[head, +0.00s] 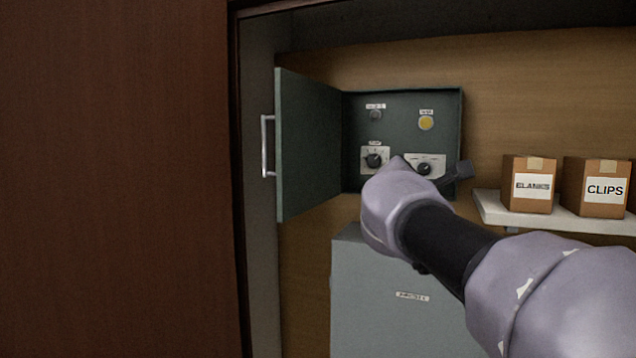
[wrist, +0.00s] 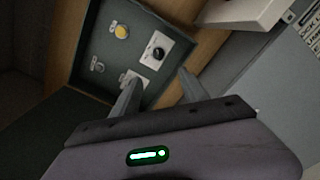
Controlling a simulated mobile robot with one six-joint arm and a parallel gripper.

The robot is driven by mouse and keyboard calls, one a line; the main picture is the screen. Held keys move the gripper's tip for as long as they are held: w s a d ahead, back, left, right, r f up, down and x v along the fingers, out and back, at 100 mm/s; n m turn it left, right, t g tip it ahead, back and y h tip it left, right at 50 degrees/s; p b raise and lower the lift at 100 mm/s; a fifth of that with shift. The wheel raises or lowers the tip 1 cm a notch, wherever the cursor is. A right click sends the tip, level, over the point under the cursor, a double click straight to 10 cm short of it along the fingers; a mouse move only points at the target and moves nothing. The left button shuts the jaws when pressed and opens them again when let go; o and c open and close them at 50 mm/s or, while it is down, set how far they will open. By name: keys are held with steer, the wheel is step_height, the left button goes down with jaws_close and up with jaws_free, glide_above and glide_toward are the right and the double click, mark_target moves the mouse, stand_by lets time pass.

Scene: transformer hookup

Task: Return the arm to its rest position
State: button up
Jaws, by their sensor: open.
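My gripper (wrist: 160,92) is open in the wrist view, with nothing between its two fingers. In the head view my arm reaches from the lower right toward a dark green control box, and my wrist hides most of the gripper. The control box (head: 400,103) stands open on the back wall and also shows in the wrist view (wrist: 90,60). It carries a yellow button (head: 426,123), a small grey part (head: 376,115) and two black knobs, the left one (head: 374,160) and the right one (head: 424,168). The fingers are in front of the box; I cannot tell if they touch it.
The box door (head: 305,145) is swung open to the left, with a metal handle (head: 267,146). A grey cabinet (head: 365,300) stands below. A shelf (head: 490,208) at right holds cardboard boxes, one marked CLIPS (head: 604,189). A brown panel (head: 115,180) fills the left.

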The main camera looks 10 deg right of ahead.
steer(key=s+a+f+m+g+y+b, duration=0.15)
steer(key=s+f+m+b, duration=0.3)
steer(key=f, duration=0.65)
steer(key=s+a+f+m+g+y+b, duration=0.15)
steer(key=s+f+m+b, duration=0.35)
steer(key=f, duration=0.5)
steer(key=s+a+f+m+g+y+b, duration=0.1)
steer(key=s+a+f+m+g+b, duration=0.2)
steer(key=s+f, duration=0.6)
steer(key=s+a+f+m+g+y+b, duration=0.1)
steer(key=s+a+f+m+y+b, duration=0.1)
steer(key=f, duration=0.7)
steer(key=s+a+f+m+g+y+b, duration=0.1)
steer(key=s+a+f+m+y+b, duration=0.2)
steer(key=s+a+f+m, duration=0.3)
steer(key=s+a+f+m+g+y+b, duration=0.1)
steer(key=s+a+f+m+y+b, duration=0.2)
steer(key=f, duration=0.9)
steer(key=s+a+m+b, duration=0.1)
steer(key=s+a+b, duration=0.1)
steer(key=a, duration=0.1)
steer(key=shift+s+a+f, duration=0.15)
steer(key=shift+s+a, duration=0.05)
steer(key=shift+a, duration=0.05)
